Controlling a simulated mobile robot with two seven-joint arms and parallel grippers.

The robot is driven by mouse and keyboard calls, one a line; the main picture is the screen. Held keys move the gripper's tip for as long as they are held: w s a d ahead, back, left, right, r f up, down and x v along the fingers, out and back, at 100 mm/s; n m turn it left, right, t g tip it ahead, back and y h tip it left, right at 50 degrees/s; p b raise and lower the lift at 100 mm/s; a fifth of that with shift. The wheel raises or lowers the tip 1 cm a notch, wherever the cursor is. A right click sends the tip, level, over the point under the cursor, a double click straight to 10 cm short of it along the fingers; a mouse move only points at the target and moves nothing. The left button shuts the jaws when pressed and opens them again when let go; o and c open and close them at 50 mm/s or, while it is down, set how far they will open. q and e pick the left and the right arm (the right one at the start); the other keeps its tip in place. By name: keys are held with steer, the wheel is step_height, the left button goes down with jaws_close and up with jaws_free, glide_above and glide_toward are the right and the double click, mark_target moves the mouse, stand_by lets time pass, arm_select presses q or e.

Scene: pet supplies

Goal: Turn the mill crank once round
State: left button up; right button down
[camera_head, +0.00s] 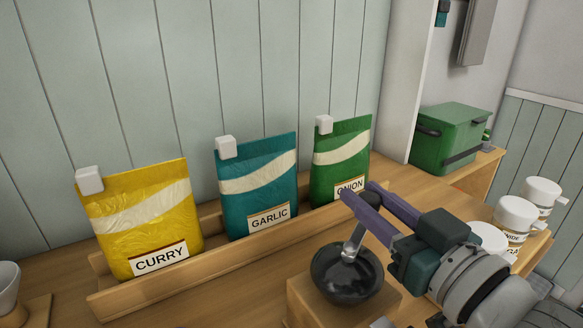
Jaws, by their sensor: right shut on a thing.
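The mill has a dark round bowl-shaped top (350,287) on a wooden block (302,303), at the bottom centre. Its metal crank (352,245) rises from the hub in the middle of the bowl, tilted up and slightly right. My right gripper (360,194) comes in from the lower right, with its purple fingers over the upper end of the crank. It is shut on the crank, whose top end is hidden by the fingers. My left gripper is not in view.
Behind the mill, a wooden rack (128,303) holds curry (150,215), garlic (258,185) and onion (340,160) bags. Several white lidded jars (543,190) stand at the right, near my right arm. A green box (455,137) sits at the back right. A grey cup (8,285) is at the left edge.

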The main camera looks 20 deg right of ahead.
steer(key=shift+s+d+m+h, duration=0.2)
steer(key=shift+m+h, duration=0.2)
steer(key=shift+h, duration=0.3)
steer(key=shift+s+d+m+h, duration=0.1)
steer(key=shift+s+m+h, duration=0.1)
steer(key=shift+m+h, duration=0.35)
steer(key=c, duration=0.5)
jaws_free()
steer(key=shift+c, duration=0.2)
steer(key=shift+s, duration=0.1)
steer(key=s, duration=0.9)
steer(key=shift+s+a+b, duration=0.3)
steer(key=shift+s+b, duration=0.05)
steer(key=shift+c, duration=0.3)
